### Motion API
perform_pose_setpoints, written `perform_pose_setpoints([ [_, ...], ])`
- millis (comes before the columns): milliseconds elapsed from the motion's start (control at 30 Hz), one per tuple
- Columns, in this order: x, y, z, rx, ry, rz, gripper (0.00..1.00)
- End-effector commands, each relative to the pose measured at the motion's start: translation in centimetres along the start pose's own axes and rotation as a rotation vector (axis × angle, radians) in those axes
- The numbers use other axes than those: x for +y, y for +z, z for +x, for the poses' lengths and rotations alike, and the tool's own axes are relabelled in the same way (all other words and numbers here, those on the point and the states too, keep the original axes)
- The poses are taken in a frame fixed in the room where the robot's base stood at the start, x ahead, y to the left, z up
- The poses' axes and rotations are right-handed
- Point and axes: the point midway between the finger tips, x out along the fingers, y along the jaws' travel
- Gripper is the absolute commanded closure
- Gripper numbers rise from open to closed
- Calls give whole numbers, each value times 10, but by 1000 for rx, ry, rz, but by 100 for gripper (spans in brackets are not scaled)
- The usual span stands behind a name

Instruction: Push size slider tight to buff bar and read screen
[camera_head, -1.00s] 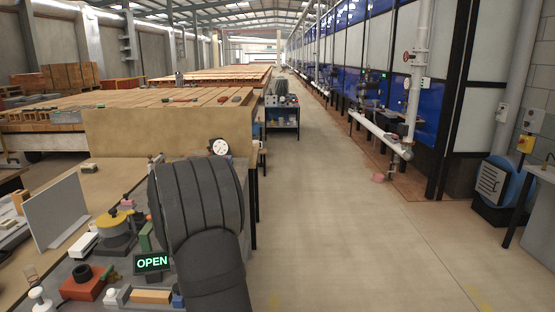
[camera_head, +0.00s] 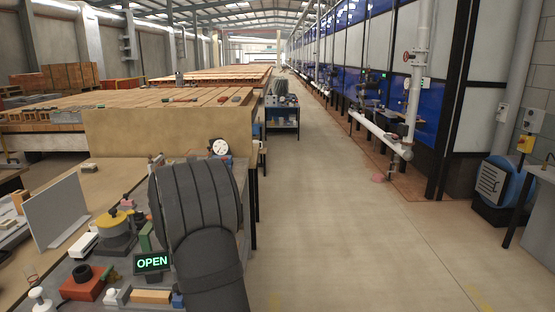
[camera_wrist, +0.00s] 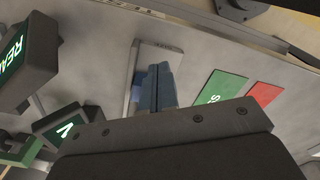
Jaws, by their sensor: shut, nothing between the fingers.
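In the head view a buff bar (camera_head: 150,296) lies on the bench at the lower left. A small blue block (camera_head: 178,300) sits by its right end. I cannot tell whether they touch, or whether this block is the size slider. A dark screen (camera_head: 152,263) above the bar reads OPEN in green. In the wrist view my gripper (camera_wrist: 154,84) shows blue-grey fingers, shut and empty, over a pale metal strip (camera_wrist: 160,50). My arm hides the gripper in the head view.
A red block (camera_head: 83,284), a yellow-topped round device (camera_head: 117,220), an upright grey plate (camera_head: 57,212) and a dial gauge (camera_head: 219,147) crowd the bench. A green card (camera_wrist: 221,88) and a red card (camera_wrist: 264,95) lie right of the fingers.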

Motion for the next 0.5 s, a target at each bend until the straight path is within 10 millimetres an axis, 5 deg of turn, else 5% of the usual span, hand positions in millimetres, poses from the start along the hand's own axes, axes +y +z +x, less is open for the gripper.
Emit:
perform_pose_setpoints([
  [500,5,-8,0,0,0,-1,100],
])
